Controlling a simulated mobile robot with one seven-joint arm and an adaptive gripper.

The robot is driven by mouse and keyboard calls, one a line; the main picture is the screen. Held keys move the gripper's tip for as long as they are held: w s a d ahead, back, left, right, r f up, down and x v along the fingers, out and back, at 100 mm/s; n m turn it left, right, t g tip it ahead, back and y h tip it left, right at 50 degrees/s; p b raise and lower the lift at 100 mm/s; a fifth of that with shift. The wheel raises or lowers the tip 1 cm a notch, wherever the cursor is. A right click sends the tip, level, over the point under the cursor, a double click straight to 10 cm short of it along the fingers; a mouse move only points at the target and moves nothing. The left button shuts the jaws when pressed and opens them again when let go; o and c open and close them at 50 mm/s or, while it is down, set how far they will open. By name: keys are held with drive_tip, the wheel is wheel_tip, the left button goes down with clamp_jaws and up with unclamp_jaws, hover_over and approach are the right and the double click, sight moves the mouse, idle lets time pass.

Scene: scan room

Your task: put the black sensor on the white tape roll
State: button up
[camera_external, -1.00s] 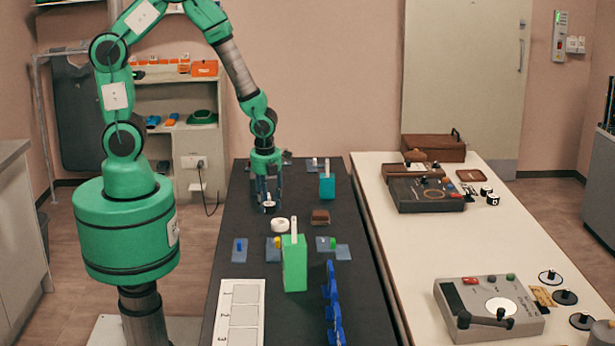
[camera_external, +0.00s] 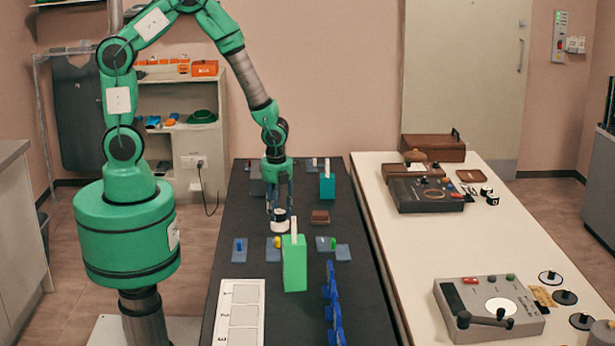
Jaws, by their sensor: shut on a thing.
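My gripper (camera_external: 279,212) points straight down over the black table and is shut on the black sensor (camera_external: 278,214), which is small and mostly hidden between the dark fingers. The white tape roll (camera_external: 280,227) lies on the table directly below the fingertips. The sensor is at the top of the roll; I cannot tell whether it rests on it or is just above it.
A green box (camera_external: 294,265) with a white stick stands close in front of the roll. A brown block (camera_external: 320,217) sits to its right and a teal holder (camera_external: 327,187) behind that. Blue pads (camera_external: 240,250) and a blue rack (camera_external: 333,305) stand nearer the camera.

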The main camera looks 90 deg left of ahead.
sight(278, 214)
drive_tip(key=shift+f, duration=0.25)
drive_tip(key=shift+f, duration=0.15)
drive_tip(key=o, duration=1.2)
wheel_tip(278, 214, up, 12)
drive_tip(key=d+p, duration=0.1)
drive_tip(key=p, duration=0.1)
drive_tip(key=shift+s+p, duration=0.15)
drive_tip(key=shift+p, duration=0.2)
drive_tip(key=shift+d, duration=0.1)
